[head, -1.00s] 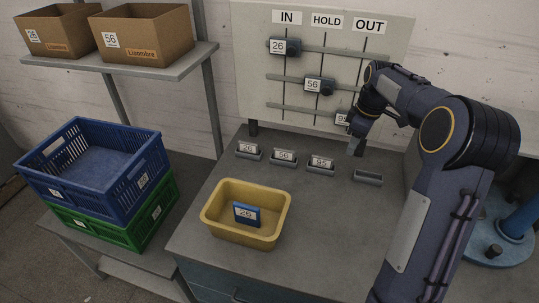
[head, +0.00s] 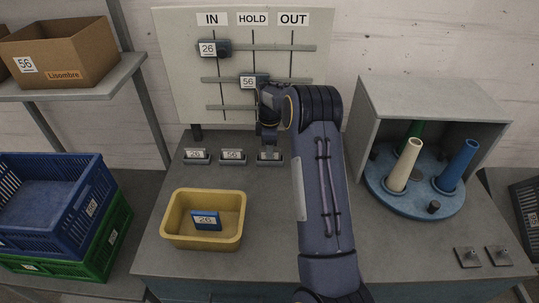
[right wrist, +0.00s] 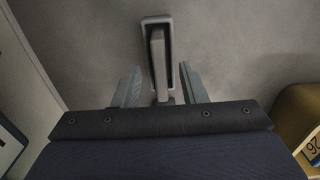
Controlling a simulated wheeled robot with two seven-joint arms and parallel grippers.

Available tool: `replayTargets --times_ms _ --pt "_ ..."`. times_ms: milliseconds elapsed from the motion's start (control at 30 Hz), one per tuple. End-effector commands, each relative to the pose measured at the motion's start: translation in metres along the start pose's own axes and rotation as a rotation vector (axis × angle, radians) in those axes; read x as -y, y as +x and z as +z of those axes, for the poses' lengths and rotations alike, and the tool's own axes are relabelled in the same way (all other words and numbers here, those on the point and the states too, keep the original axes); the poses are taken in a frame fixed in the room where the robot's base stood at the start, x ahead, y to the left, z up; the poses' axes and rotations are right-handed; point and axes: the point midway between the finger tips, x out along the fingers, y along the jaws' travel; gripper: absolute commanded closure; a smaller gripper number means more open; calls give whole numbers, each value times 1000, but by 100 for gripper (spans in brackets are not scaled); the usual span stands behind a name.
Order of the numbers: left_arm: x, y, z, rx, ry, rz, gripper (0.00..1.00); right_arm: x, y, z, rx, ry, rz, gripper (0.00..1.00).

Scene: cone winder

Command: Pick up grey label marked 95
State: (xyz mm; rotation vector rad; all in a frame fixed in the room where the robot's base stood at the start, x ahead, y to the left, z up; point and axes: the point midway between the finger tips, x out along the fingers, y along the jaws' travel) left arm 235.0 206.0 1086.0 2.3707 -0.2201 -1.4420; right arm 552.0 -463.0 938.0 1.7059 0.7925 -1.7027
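The grey label marked 95 stands in the third small holder (head: 270,160) of the row on the table. My gripper covers most of it in the head view, so its number does not show now. In the right wrist view, the grey label (right wrist: 158,62) appears edge-on from above inside its holder frame. My right gripper (head: 268,146) is just above this holder. Its two fingers are apart, one on each side of the label's near end, in the right wrist view (right wrist: 160,87); nothing is held. My left gripper is not in view.
Holders with labels 26 (head: 196,156) and 56 (head: 232,156) stand to the left. A yellow bin (head: 176,238) holds a blue label 26 (head: 206,220). The IN/HOLD/OUT board (head: 180,100) is behind. A blue turntable with cones (head: 415,195) stands right.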

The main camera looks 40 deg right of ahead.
Motion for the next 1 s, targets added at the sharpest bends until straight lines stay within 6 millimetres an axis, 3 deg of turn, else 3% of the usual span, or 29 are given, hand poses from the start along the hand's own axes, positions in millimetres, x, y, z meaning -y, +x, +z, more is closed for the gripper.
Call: replayTargets --times_ms 200,500,1000 --pt "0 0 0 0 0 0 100 0 1 0 0 0 1 62" --pt "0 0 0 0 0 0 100 0 1 0 0 0 1 100" --pt "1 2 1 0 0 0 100 -1 -9 0 0 0 4 100"
